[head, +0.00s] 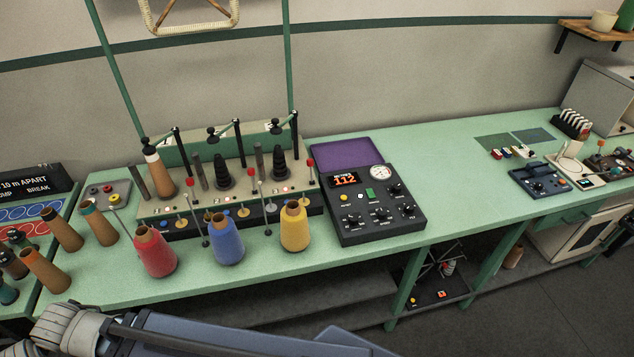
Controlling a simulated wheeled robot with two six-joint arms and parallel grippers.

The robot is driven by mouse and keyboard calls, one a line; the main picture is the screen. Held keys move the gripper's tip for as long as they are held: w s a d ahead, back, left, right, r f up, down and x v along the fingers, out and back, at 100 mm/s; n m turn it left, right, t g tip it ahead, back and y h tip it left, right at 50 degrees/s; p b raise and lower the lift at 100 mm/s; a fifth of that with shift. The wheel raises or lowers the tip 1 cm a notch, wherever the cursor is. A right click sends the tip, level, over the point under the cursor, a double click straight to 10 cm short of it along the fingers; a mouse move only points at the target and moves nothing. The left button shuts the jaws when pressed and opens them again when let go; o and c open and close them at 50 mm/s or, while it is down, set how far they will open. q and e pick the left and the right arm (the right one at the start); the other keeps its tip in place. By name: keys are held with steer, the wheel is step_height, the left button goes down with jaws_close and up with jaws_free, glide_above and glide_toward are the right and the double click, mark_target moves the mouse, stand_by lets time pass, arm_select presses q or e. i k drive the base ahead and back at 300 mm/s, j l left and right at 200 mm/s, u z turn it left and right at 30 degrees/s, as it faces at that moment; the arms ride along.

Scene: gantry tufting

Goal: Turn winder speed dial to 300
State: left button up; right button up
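A black control box (372,222) with a purple back panel (352,146) stands on the green bench right of the cone winders. Its display (345,180) shows 112 in orange digits. A round white gauge (380,172) sits right of the display. Several black dials with white markings are on its face, among them one at the lower middle (380,214); the labels are too small to read, so I cannot tell which is the speed dial. Neither gripper is visible, and nothing touches the box. One of my grey arm links crosses the bottom left.
Red (155,254), blue (227,241) and yellow (295,228) yarn cones stand in front of the winder (240,180), left of the box. Thin posts with red knobs rise beside them. A smaller blue-grey dial box (540,182) is farther right. The bench between the boxes is clear.

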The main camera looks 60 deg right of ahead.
mark_target(382, 213)
steer(key=z, duration=2.6)
